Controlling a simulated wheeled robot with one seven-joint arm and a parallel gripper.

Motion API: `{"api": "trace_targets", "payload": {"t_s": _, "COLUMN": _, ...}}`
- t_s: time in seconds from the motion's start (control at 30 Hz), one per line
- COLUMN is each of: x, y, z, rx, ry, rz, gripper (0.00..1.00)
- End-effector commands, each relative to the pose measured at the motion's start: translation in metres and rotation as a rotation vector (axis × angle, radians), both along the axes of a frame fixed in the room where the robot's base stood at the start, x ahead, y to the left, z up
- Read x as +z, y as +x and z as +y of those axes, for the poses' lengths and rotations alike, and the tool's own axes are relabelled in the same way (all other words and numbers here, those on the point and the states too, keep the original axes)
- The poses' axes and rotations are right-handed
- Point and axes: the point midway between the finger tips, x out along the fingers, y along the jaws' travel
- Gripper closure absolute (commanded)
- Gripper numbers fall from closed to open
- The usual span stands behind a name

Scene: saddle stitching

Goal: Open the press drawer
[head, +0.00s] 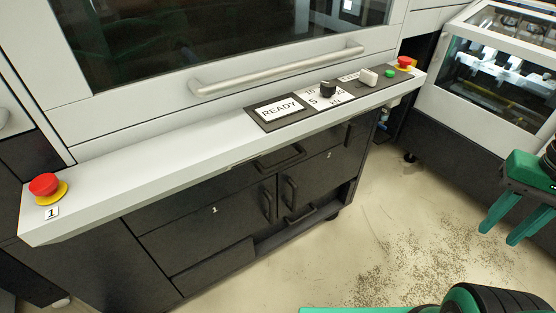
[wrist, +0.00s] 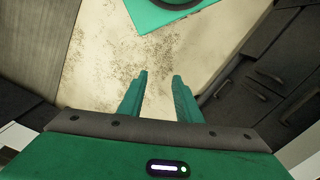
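The press is a light grey machine with a dark cabinet under its ledge. A wide dark drawer front (head: 225,181) lies just under the ledge, with a dark bar handle (head: 281,157); it looks shut. Below it are two dark doors with upright handles (head: 267,203). A lower bar handle (head: 301,216) shows near the base. My gripper (head: 498,234) is at the right edge of the head view, well apart from the cabinet. Its two green fingers are apart and empty. In the wrist view the gripper (wrist: 160,76) points over the floor, and dark fronts with handles (wrist: 270,78) show at right.
Another glass-topped machine (head: 495,75) stands at right. Open speckled floor (head: 420,220) lies between.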

Motion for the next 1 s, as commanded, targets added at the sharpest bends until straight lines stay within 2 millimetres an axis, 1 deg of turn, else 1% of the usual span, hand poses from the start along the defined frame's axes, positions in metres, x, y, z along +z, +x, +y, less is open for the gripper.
{"api": "trace_targets", "payload": {"t_s": 0.17, "x": 0.000, "y": 0.000, "z": 0.000, "rx": 0.000, "ry": 0.000, "rz": 0.000, "gripper": 0.69}}
{"api": "trace_targets", "payload": {"t_s": 0.2, "x": 0.000, "y": 0.000, "z": 0.000, "rx": 0.000, "ry": 0.000, "rz": 0.000, "gripper": 0.64}}
{"api": "trace_targets", "payload": {"t_s": 0.23, "x": 0.000, "y": 0.000, "z": 0.000, "rx": 0.000, "ry": 0.000, "rz": 0.000, "gripper": 0.64}}
{"api": "trace_targets", "payload": {"t_s": 0.3, "x": 0.004, "y": -0.010, "z": 0.000, "rx": 0.006, "ry": -0.003, "rz": -0.010, "gripper": 0.64}}
{"api": "trace_targets", "payload": {"t_s": 0.37, "x": 0.002, "y": -0.006, "z": -0.001, "rx": 0.014, "ry": -0.011, "rz": -0.003, "gripper": 0.64}}
{"api": "trace_targets", "payload": {"t_s": 0.47, "x": -0.007, "y": 0.009, "z": 0.001, "rx": 0.043, "ry": -0.038, "rz": 0.022, "gripper": 0.64}}
{"api": "trace_targets", "payload": {"t_s": 0.57, "x": -0.020, "y": 0.033, "z": 0.000, "rx": 0.091, "ry": -0.090, "rz": 0.054, "gripper": 0.64}}
{"api": "trace_targets", "payload": {"t_s": 0.6, "x": -0.026, "y": 0.043, "z": 0.000, "rx": 0.114, "ry": -0.119, "rz": 0.066, "gripper": 0.64}}
{"api": "trace_targets", "payload": {"t_s": 0.73, "x": -0.046, "y": 0.078, "z": 0.004, "rx": 0.202, "ry": -0.221, "rz": 0.100, "gripper": 0.64}}
{"api": "trace_targets", "payload": {"t_s": 0.87, "x": -0.066, "y": 0.113, "z": 0.014, "rx": 0.301, "ry": -0.340, "rz": 0.119, "gripper": 0.64}}
{"api": "trace_targets", "payload": {"t_s": 1.0, "x": -0.086, "y": 0.149, "z": 0.031, "rx": 0.424, "ry": -0.483, "rz": 0.122, "gripper": 0.64}}
